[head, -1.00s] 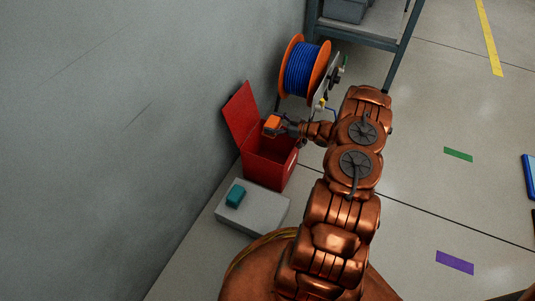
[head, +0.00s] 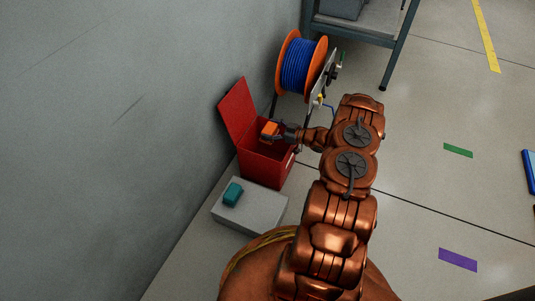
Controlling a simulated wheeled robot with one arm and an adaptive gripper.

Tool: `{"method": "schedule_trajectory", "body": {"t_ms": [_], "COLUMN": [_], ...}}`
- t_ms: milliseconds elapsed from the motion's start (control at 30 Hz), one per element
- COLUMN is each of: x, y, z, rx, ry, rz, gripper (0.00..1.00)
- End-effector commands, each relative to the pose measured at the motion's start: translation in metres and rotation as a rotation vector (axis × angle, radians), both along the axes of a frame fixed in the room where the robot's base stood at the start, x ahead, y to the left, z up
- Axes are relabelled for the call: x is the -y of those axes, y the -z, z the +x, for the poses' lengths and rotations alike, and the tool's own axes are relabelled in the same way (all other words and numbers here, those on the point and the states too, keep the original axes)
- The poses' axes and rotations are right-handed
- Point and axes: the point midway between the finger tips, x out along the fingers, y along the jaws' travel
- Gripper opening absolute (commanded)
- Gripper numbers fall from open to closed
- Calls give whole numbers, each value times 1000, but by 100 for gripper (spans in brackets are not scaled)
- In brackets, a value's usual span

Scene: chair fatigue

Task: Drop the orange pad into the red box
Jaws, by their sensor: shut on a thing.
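The red box (head: 265,165) stands by the grey wall with its lid tilted up and open against the wall side. The orange pad (head: 269,130) is held over the open mouth of the box. My gripper (head: 276,133) is shut on the pad, and my arm reaches to it from the right. The fingers are small in view and partly hidden by the pad. The inside of the box is mostly dark or hidden.
A light grey block (head: 255,210) with a teal pad (head: 232,194) on it stands in front of the box. A blue cable reel (head: 298,65) with orange flanges stands behind the box. A grey metal table (head: 355,28) is at the back. The floor to the right is mostly clear.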

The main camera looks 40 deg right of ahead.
Motion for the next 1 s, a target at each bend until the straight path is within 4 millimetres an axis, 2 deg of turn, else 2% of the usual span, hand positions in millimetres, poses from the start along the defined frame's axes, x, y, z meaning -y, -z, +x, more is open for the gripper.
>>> {"method": "schedule_trajectory", "body": {"t_ms": [33, 200, 600, 767, 1000], "x": [0, 0, 3, 14, 37], "y": [0, 0, -1, -4, -10], "z": [0, 0, -4, -22, -62], "rx": [0, 0, 0, 0, -2], "ry": [0, 0, 1, 4, 3], "rz": [0, 0, 1, 2, 1], "gripper": [85, 100, 100, 100, 100]}}
